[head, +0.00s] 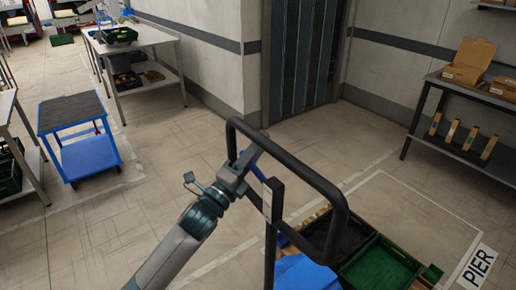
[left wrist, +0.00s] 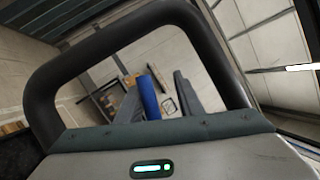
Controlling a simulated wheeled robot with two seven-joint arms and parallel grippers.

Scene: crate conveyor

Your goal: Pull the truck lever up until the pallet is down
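The pallet truck has a black loop handle (head: 340,212) on a dark post (head: 272,235). A short blue lever (head: 259,173) sits inside the loop, near its left side. My left gripper (head: 254,155) reaches into the loop at the lever. In the left wrist view the blue lever (left wrist: 150,97) lies between the two grey fingers of my left gripper (left wrist: 158,92), close to the left finger, with a gap on the right. The loop handle (left wrist: 45,85) frames them. The pallet is mostly hidden under crates, so its height cannot be told. My right gripper is out of view.
A green crate (head: 380,268) and a dark crate lie beyond the handle, inside a marked floor area labelled PIER (head: 479,268). A blue cart (head: 88,150) and a work table (head: 135,42) stand at left. A shelf table (head: 470,110) with boxes stands at right.

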